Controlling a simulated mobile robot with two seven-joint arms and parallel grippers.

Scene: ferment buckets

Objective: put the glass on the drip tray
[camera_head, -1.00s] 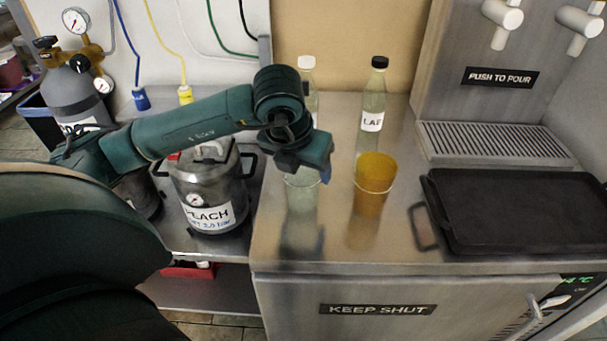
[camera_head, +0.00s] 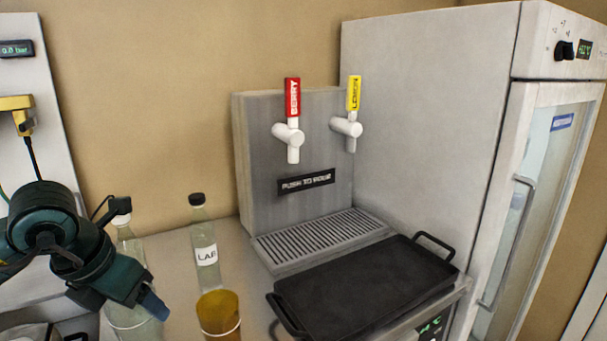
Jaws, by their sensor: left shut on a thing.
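A clear glass (camera_head: 138,330) with a pale line around it shows at the bottom left, partly cut off by the frame edge. My left gripper (camera_head: 148,303) is shut on this glass near its top and hides part of the rim. I cannot tell whether the glass touches the counter. The drip tray (camera_head: 320,239), a slatted metal grate, lies at the foot of the tap tower, to the right of and beyond the gripper. Its slats are bare. My right gripper is not in view.
An amber glass (camera_head: 219,314) stands right of the clear one. A black handled tray (camera_head: 365,288) lies before the drip tray. BERRY (camera_head: 293,130) and LEMON (camera_head: 349,118) taps overhang it.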

